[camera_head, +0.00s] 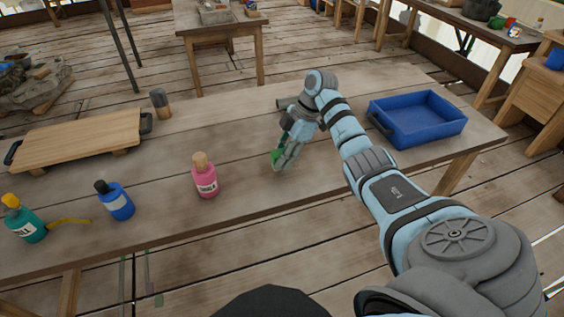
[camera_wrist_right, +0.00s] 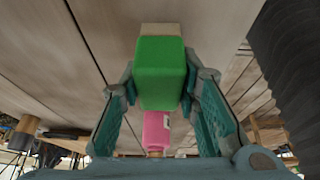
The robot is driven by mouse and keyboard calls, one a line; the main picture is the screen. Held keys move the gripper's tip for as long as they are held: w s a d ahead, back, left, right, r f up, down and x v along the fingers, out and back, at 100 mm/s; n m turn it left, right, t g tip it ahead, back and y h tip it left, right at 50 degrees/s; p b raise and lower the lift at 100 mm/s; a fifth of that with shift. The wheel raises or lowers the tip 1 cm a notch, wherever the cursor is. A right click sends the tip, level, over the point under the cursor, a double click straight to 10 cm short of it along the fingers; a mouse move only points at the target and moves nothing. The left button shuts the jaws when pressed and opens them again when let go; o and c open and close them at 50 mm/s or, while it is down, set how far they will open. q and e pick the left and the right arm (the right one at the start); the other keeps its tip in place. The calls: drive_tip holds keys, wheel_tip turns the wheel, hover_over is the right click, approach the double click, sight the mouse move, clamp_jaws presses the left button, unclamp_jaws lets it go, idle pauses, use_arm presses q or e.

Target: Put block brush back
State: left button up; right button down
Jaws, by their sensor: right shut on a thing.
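The block brush, a green block with a pale end, is held in my right gripper. In the head view only a small green part (camera_head: 276,157) shows beside the fingers, over the middle of the table. In the right wrist view the green block (camera_wrist_right: 161,72) sits between both fingers, with its pale end beyond it. My right gripper (camera_head: 284,157) is shut on it, pointing down; the fingers also show in the right wrist view (camera_wrist_right: 160,90). I cannot tell whether the brush touches the table. My left gripper is out of view.
A pink bottle (camera_head: 205,177) stands left of the gripper, with blue (camera_head: 117,202) and teal (camera_head: 27,222) bottles farther left. A blue tray (camera_head: 420,127) is at right. A wooden board (camera_head: 80,139) and a grey-brown cylinder (camera_head: 160,103) are at the back left.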

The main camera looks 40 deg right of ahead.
drive_tip(key=shift+d+f, duration=0.1)
drive_tip(key=shift+f, duration=1.45)
drive_tip(key=shift+f, duration=0.15)
drive_tip(key=c, duration=1.2)
unclamp_jaws()
drive_tip(key=p+v, duration=0.1)
drive_tip(key=v, duration=1.1)
